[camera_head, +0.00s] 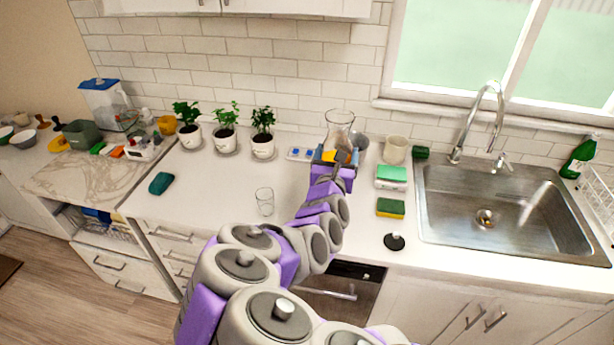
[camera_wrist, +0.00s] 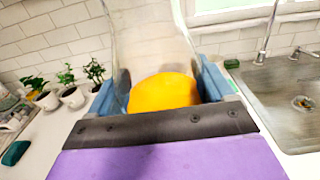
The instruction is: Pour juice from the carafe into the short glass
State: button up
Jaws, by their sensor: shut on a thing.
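The clear glass carafe (camera_head: 340,121) stands on the counter against the tiled wall in the head view. In the wrist view the carafe (camera_wrist: 152,55) fills the middle, with orange juice (camera_wrist: 163,93) low inside it. My gripper (camera_head: 339,156) is shut on the carafe, with a blue finger on each side of it. The carafe looks roughly upright. I cannot tell whether its base touches the counter, as my gripper hides it. The short clear glass (camera_head: 265,201) stands on the counter, left of my gripper and nearer the front edge. It looks empty.
Several potted plants (camera_head: 225,138) line the back wall. The counter around the short glass is clear.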

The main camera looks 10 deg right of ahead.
aim_at(265, 197)
jog(key=i+j+z, duration=0.2)
jog(key=i+j, duration=0.25)
jog(key=i+j+z, duration=0.15)
jog(key=i+j, duration=0.2)
jog(key=j, duration=0.15)
